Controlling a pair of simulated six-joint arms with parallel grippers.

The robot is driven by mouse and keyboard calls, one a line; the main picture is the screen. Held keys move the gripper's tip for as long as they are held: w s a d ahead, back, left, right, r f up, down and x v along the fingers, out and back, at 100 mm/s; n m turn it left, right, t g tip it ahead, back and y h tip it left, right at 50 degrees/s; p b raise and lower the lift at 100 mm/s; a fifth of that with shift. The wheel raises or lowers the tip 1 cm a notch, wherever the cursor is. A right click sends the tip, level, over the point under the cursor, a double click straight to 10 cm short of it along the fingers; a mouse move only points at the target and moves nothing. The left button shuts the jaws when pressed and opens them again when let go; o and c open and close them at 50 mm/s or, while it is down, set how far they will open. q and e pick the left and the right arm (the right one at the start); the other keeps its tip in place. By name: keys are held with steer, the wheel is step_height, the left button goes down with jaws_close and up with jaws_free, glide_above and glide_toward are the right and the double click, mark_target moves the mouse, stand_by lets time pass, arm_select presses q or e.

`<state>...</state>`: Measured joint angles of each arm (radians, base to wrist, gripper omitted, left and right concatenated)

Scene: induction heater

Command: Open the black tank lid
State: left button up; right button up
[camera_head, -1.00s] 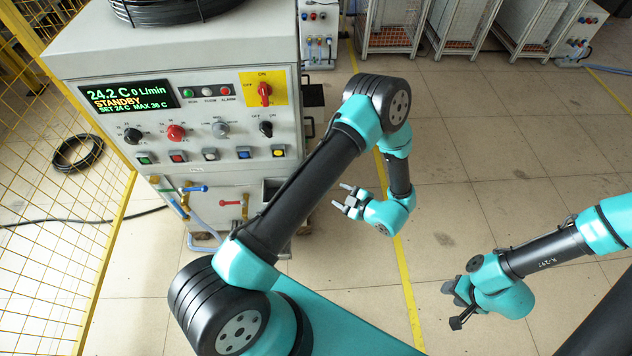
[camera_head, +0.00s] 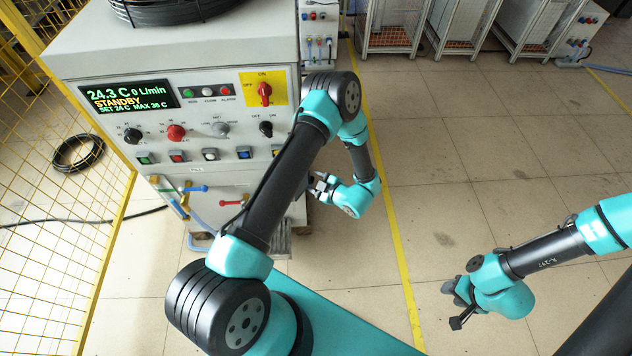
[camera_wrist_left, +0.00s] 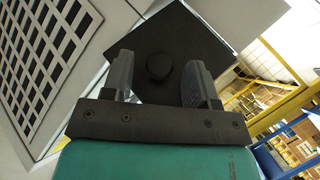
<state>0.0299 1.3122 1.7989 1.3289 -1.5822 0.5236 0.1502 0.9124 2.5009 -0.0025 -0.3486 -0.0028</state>
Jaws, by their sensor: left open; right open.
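The black tank lid (camera_wrist_left: 172,35) is a dark square plate with a round knob (camera_wrist_left: 159,66) in the left wrist view. My left gripper (camera_wrist_left: 160,62) is open, its two fingers on either side of the knob in that view; I cannot tell how far off the knob is, and no contact shows. The lid lies flat against its tank as far as I can see. In the head view my left gripper (camera_head: 319,187) is at the right side of the heater cabinet (camera_head: 205,80), and my left arm hides the lid. My right gripper (camera_head: 455,303) is open and empty over the floor.
The cabinet front carries a red valve handle (camera_head: 232,202), a blue one (camera_head: 196,188) and hoses. A slotted grille panel (camera_wrist_left: 45,60) is left of the lid in the wrist view. A yellow mesh fence (camera_head: 60,210) stands at left.

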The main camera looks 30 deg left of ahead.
arm_select(q)
steer(key=shift+c, duration=0.3)
jaws_close()
steer(key=shift+r, duration=0.1)
